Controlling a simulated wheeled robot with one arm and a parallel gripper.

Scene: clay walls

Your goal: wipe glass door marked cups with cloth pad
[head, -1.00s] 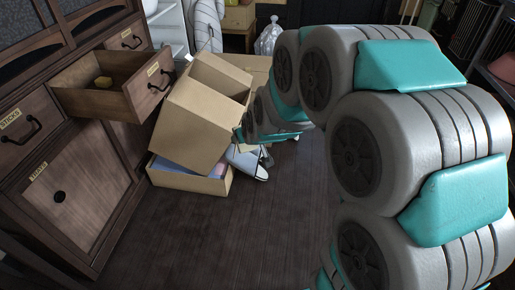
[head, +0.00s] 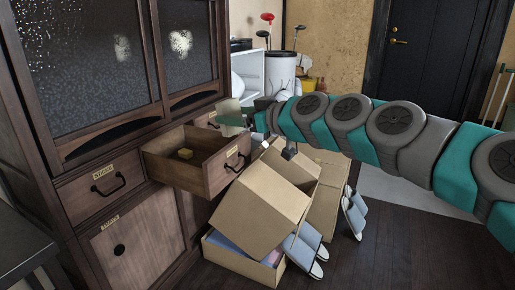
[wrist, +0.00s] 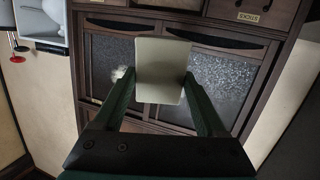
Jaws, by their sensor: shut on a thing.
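My gripper (head: 246,117) is shut on a pale flat cloth pad (head: 229,110), in front of the cabinet's right side. In the wrist view my gripper (wrist: 161,88) holds the pad (wrist: 163,65) upright between its fingers. Behind it are two dark speckled glass doors. The right glass door (head: 190,70) has a whitish smudge (head: 181,42); a smudge (wrist: 122,75) also shows beside the pad in the wrist view. The left glass door (head: 85,85) has a fainter patch (head: 122,47). I cannot read a cups label on either. The pad appears apart from the glass.
Tilted cardboard boxes (head: 260,210) and slippers (head: 302,247) stand on the floor by the cabinet. Dark floor at the front right is clear.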

